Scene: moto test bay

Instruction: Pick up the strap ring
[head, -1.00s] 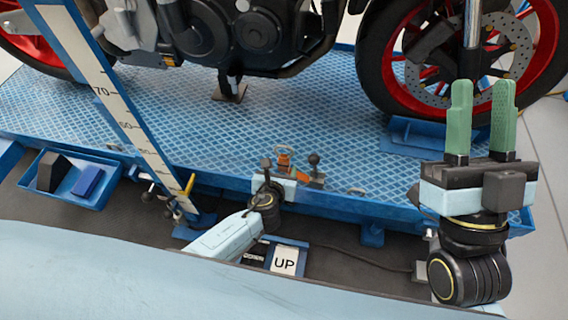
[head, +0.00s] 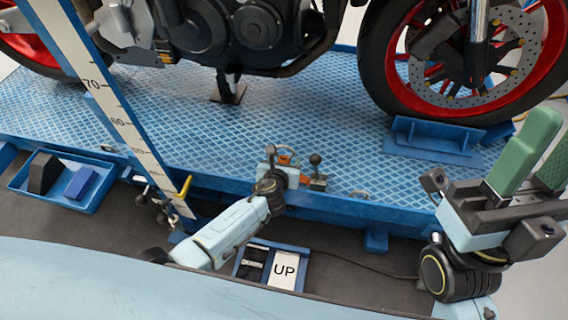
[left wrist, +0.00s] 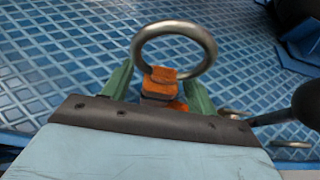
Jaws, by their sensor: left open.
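The strap ring (left wrist: 176,27) is a grey metal ring at the top middle of the left wrist view. An orange strap (left wrist: 160,84) hangs from it. My left gripper (left wrist: 160,78) is open, with one green finger on each side of the strap and the ring beyond the fingertips. In the head view the left gripper (head: 284,157) is at the lift's front edge, its fingers mostly hidden behind its own body, with orange strap showing beside it. My right gripper (head: 548,150) is open and empty at the far right, its green fingers pointing up and tilted.
A black-knobbed lever (head: 316,163) stands just right of the strap. The blue lift platform (head: 190,115) bears a motorcycle (head: 265,30) with a wheel chock (head: 430,140). A blue tray (head: 105,185) and a ruled post (head: 110,105) are left. An UP pedal (head: 284,272) lies below.

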